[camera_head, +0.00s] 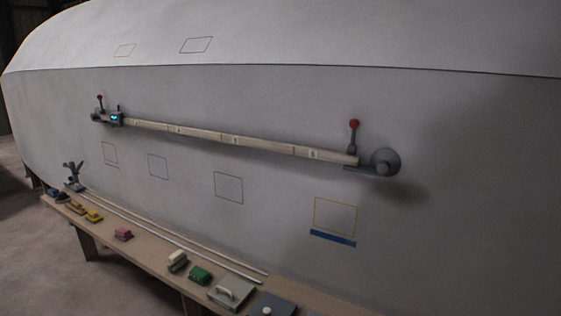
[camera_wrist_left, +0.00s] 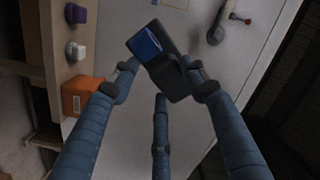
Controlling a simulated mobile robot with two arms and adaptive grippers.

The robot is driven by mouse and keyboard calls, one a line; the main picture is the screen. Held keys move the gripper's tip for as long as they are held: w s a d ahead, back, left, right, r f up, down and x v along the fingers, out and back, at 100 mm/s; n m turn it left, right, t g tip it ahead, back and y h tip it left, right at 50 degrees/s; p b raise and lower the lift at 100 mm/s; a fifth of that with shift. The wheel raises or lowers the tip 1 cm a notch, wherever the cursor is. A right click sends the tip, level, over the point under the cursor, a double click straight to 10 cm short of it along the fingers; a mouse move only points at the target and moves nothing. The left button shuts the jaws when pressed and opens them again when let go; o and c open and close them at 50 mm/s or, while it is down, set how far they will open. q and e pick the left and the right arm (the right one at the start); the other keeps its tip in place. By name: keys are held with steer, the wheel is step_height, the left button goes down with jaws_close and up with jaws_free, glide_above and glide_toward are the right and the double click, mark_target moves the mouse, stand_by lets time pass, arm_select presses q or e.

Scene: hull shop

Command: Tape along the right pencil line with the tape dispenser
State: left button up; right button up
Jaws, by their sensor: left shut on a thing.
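In the left wrist view my left gripper (camera_wrist_left: 163,82) is shut on the tape dispenser (camera_wrist_left: 176,80), a dark block with a blue roll face. The dispenser is held in front of the pale hull; I cannot tell whether it touches the surface. In the head view neither gripper shows. A blue strip (camera_head: 333,239) lies on the hull (camera_head: 440,225) just under a yellow-outlined rectangle (camera_head: 335,215) at the lower right. I cannot make out a separate right pencil line in either view.
A wooden batten (camera_head: 235,139) runs across the hull between two mounts with red-knobbed levers. Below, a narrow bench (camera_head: 145,245) holds several coloured blocks, a float and thin strips. An orange box (camera_wrist_left: 80,97) stands left of the dispenser in the wrist view.

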arm_select(q)
steer(key=a+f+n+t+y, duration=0.1)
steer(key=a+f+n+y, duration=0.2)
steer(key=a, duration=1.6)
steer(key=s+a+r+y, duration=0.1)
steer(key=a+r, duration=0.3)
steer(key=a, duration=0.3)
steer(key=s+a+r+n+y, duration=0.1)
steer(key=a+r+y, duration=0.1)
steer(key=a+r, duration=0.2)
steer(key=a, duration=0.2)
steer(key=shift+s+a+y, duration=0.25)
steer(key=shift+a+y, duration=0.05)
steer(key=shift+a, duration=0.1)
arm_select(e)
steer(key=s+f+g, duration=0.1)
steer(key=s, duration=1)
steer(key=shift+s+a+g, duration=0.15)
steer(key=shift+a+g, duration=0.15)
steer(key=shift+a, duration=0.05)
